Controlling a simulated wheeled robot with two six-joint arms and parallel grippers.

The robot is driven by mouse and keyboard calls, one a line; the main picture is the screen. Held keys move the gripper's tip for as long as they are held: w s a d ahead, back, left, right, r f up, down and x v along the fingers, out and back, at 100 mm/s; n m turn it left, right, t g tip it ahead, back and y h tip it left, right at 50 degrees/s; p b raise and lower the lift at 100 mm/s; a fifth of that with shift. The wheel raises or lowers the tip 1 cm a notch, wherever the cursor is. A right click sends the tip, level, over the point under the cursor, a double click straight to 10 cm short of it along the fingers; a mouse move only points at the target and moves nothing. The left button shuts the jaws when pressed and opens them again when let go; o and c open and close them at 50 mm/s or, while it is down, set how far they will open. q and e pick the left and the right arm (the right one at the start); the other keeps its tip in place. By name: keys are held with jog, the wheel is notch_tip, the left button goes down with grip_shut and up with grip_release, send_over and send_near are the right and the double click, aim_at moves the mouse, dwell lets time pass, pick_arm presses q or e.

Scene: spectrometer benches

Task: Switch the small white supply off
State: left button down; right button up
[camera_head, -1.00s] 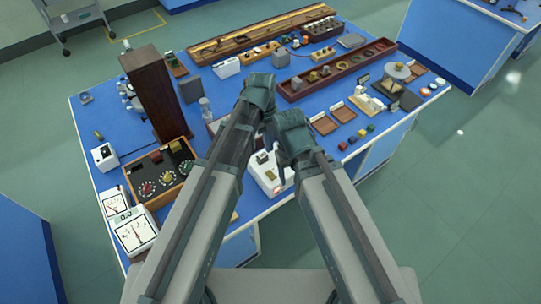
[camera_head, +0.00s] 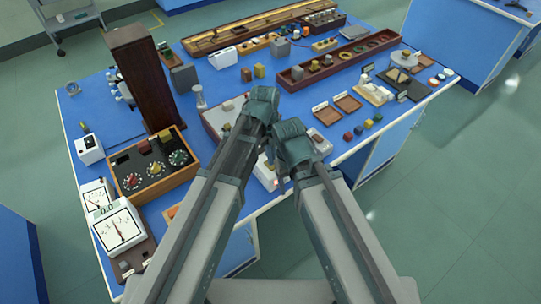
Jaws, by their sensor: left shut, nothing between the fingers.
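A low white unit (camera_head: 264,173) lies near the bench's front edge, mostly hidden behind my arms; it looks like the small white supply, but its switch cannot be made out. My left gripper (camera_head: 270,152) is shut and empty, pointing down just above and behind the white unit. My left wrist covers part of it, and I cannot tell whether it touches. My right wrist (camera_head: 296,142) is close beside it on the right. The right fingers are largely hidden and their opening cannot be seen.
A wooden dial box (camera_head: 150,185), an analog meter (camera_head: 118,228) and a small white box (camera_head: 88,148) stand at the left. A tall dark wooden case (camera_head: 146,80) rises behind them. Wooden trays (camera_head: 348,103) and small colored blocks (camera_head: 358,130) lie to the right of my wrists.

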pick_arm(q)
jog(key=shift+s+f, duration=0.1)
jog(key=shift+f, duration=0.5)
pick_arm(e)
jog(key=shift+f, duration=0.6)
pick_arm(q)
jog(key=shift+s+f+b, duration=0.15)
jog(key=shift+f+b, duration=0.1)
jog(key=shift+b, duration=0.15)
jog(key=shift+d+r, duration=0.1)
jog(key=shift+r, duration=0.05)
pick_arm(e)
jog(key=shift+s+f, duration=0.1)
